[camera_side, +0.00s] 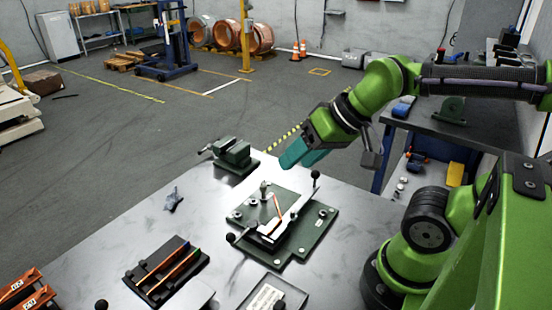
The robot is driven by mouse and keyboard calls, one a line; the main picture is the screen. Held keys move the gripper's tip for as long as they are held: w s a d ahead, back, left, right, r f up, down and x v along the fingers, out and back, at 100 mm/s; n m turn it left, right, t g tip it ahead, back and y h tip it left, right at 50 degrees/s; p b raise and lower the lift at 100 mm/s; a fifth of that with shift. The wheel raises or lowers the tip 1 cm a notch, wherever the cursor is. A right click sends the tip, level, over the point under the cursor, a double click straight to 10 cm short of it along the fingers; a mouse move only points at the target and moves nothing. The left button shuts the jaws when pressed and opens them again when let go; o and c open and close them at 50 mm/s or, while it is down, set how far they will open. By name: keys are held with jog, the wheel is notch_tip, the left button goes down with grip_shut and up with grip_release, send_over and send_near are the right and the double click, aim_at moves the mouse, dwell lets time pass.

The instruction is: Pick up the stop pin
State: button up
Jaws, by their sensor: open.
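My gripper (300,158) has teal fingers and hangs in the air above the far side of the dark green fixture plate (318,228), tilted down to the left. It is open, with nothing seen between the fingers. A small upright metal pin (264,188) stands at the back left of the plate; it may be the stop pin, but it is too small to be sure. A pale lever (297,208) with a black knob and a thin copper-coloured strip (277,207) are on the plate.
A green vise (234,153) stands at the table's back edge. A small grey-blue item (173,200) lies left of the plate. A black tray (150,290) with copper strips lies front left. Between them the metal table (110,250) is bare.

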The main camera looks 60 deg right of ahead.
jog(key=shift+c, duration=0.2)
jog(key=n+g+h, duration=0.2)
jog(key=n+g, duration=0.1)
jog(key=g, duration=0.4)
send_over(263, 185)
jog(key=shift+f, duration=2.75)
jog(key=f, duration=1.1)
jog(key=shift+s, duration=0.2)
jog(key=shift+w+d+f, duration=0.1)
jog(key=shift+w+f, duration=0.05)
jog(key=shift+f, duration=1.2)
jog(key=shift+w+f, duration=0.1)
jog(key=shift+f, duration=1.2)
grip_shut()
